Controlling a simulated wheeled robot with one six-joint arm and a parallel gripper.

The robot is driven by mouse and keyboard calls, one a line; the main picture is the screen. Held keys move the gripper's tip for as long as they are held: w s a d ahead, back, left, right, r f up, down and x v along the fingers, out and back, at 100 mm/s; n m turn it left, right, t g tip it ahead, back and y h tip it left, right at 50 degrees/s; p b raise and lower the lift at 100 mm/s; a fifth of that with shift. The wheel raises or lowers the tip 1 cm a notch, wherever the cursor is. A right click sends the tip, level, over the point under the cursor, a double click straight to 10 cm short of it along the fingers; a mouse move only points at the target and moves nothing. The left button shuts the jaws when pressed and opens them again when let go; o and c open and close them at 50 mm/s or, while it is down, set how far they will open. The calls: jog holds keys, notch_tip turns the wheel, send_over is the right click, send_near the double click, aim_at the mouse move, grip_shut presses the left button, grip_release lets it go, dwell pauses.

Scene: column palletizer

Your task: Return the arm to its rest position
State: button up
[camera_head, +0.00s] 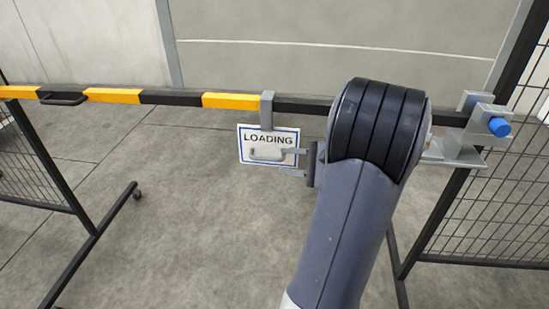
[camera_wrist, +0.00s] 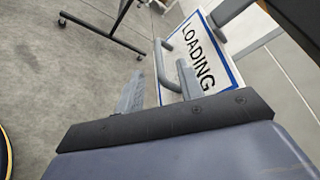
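My gripper (camera_head: 293,162) is in front of the LOADING sign at its right side, with its fingers spread apart. In the wrist view my gripper (camera_wrist: 160,88) shows a wide gap between its two fingers. The white sign (camera_head: 247,141) has a blue border and a grey handle (camera_head: 266,157), and hangs by a grey bracket (camera_head: 267,110) from the barrier bar. My arm covers the bar's right part.
A yellow and black barrier bar (camera_head: 112,95) crosses the view, with a black handle (camera_head: 62,98) at left. A latch with a blue knob (camera_head: 499,126) is at its right end. Mesh fence panels (camera_head: 490,215) stand at both sides.

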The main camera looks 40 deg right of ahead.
aim_at(266, 159)
jog(key=v, duration=0.3)
jog(key=shift+s+d, duration=0.15)
jog(key=shift+s, duration=0.2)
jog(key=x, duration=1.1)
jog(key=shift+b, duration=0.4)
jog(key=shift+r+p, duration=0.6)
jog(key=shift+r, duration=0.1)
jog(key=shift+r+p, duration=0.5)
jog(key=shift+r, duration=0.15)
